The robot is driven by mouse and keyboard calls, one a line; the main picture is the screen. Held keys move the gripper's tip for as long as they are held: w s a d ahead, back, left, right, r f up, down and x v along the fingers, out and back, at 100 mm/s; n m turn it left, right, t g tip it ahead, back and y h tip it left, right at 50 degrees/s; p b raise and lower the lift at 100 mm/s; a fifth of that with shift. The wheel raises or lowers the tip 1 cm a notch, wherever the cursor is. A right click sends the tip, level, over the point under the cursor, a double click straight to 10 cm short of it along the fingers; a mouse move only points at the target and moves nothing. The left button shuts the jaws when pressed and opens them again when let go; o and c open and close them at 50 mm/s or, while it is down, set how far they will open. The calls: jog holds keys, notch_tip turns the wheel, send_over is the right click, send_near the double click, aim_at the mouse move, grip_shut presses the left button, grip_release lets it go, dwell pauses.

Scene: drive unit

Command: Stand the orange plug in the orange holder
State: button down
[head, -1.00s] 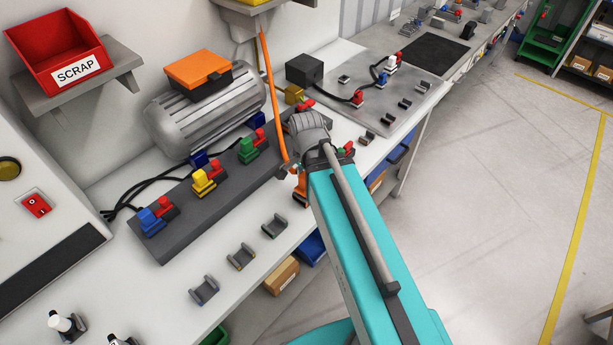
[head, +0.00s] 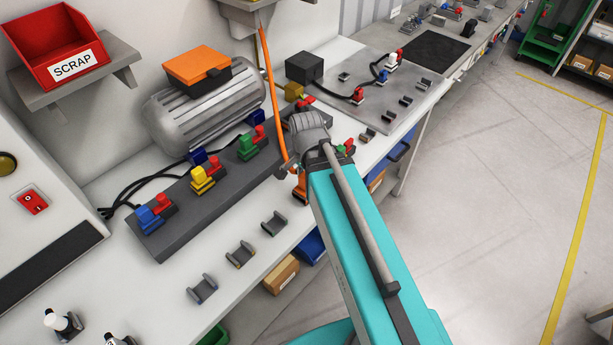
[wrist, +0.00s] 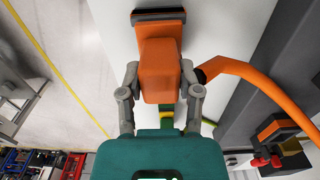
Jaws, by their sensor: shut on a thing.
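The orange plug (wrist: 160,72) sits between the two fingers of my gripper (wrist: 161,95) in the wrist view, with the fingers closed on its sides. An orange cable (wrist: 245,72) runs off to the right from beside it. A dark holder with an orange edge (wrist: 158,16) lies just beyond the plug at the top of the wrist view. The plug overlaps the holder's near side there, and I cannot tell whether they touch.
A grey block with blue, yellow and green plugs (head: 203,178) stands left of my arm. Several small empty holders (head: 240,252) line the bench's front edge. A motor (head: 205,108) stands behind. The orange cable hangs from above, close to my wrist.

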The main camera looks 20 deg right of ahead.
jog(key=shift+c, duration=1)
grip_release()
jog(key=shift+r, duration=0.15)
